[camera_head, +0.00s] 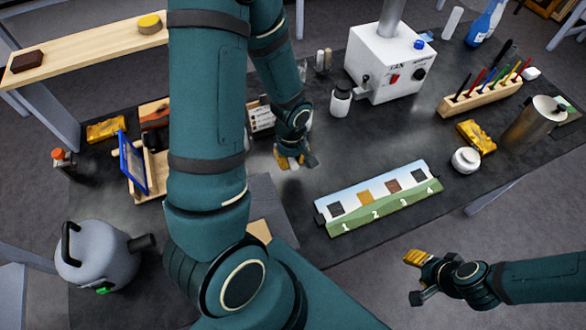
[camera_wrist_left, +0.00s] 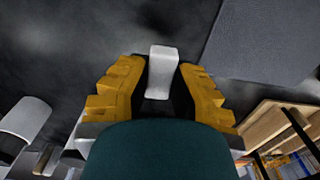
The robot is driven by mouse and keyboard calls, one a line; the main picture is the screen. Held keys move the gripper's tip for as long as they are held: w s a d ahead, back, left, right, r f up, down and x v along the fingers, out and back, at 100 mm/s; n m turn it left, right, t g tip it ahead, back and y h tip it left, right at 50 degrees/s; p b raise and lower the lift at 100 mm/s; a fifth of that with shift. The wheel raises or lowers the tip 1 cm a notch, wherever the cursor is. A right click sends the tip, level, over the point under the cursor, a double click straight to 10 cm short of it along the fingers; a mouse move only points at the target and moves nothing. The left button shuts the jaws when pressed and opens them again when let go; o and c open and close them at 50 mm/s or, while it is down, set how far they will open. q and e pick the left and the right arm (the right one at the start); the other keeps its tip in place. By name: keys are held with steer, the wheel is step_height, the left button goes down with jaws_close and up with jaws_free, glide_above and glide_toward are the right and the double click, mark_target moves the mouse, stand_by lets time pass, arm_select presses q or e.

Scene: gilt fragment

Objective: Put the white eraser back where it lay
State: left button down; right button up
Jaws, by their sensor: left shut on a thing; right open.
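The white eraser (camera_wrist_left: 161,72) is a small pale block in the left wrist view. It sits between the yellow fingers of my left gripper (camera_wrist_left: 160,88), which is shut on it. In the head view my left gripper (camera_head: 290,161) is over the dark table, left of the numbered strip; the eraser cannot be made out there. My right gripper (camera_head: 414,278) is open and empty, beyond the table's front edge at the lower right. The picture does not mark where the eraser lay.
The numbered strip (camera_head: 380,197) with dark and tan squares lies in the table's middle. A grey mat (camera_wrist_left: 262,38) is beside the left gripper.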

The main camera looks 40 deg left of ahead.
mark_target(292, 174)
arm_select(q)
steer(key=shift+f+b, duration=0.4)
steer(key=shift+f, duration=2.4)
steer(key=shift+f, duration=0.15)
steer(key=c, duration=1)
jaws_free()
